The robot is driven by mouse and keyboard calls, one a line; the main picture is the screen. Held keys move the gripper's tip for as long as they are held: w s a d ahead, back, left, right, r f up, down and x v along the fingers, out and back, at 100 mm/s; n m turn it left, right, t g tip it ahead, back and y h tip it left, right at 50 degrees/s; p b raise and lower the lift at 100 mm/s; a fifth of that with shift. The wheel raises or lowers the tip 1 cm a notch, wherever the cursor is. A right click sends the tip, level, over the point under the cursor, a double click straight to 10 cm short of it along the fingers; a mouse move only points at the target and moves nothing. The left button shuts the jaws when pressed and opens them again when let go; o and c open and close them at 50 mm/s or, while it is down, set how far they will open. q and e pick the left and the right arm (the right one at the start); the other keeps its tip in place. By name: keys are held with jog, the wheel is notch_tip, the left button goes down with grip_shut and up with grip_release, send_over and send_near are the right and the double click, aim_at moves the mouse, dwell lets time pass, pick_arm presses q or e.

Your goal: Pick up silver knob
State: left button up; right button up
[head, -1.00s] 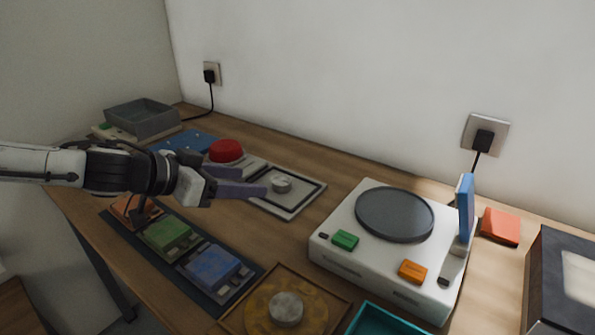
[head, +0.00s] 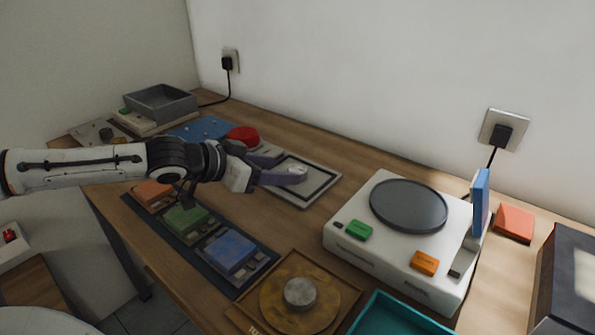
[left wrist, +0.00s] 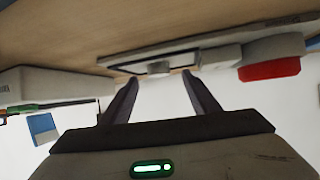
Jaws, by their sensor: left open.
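A small round silver knob (head: 297,170) sits on a light grey panel (head: 325,180) with a black square outline, in the middle of the head view. It also shows in the left wrist view (left wrist: 158,68), ahead of the fingertips and between them in the picture. My left gripper (head: 290,167) is open and empty, with its purple-grey fingers reaching right to the knob and partly covering it. I cannot tell whether they touch it. Another grey knob (head: 300,292) stands on a round yellow disc in a brown tray at the front. My right gripper is not in view.
A red dome button (head: 243,136) is just behind the gripper. A white turntable-like box (head: 395,265) stands to the right, a strip of coloured switches (head: 230,250) in front. A grey bin (head: 160,102) is at the far left; the wall rises behind.

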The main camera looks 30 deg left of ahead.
aim_at(296, 169)
pick_arm(q)
jog(key=shift+w+d, duration=0.25)
jog(key=shift+w, duration=0.15)
jog(key=shift+x, duration=1.85)
jog(key=shift+r, duration=0.1)
jog(key=shift+c, duration=0.3)
jog(key=c, duration=1.1)
jog(key=shift+c, duration=0.2)
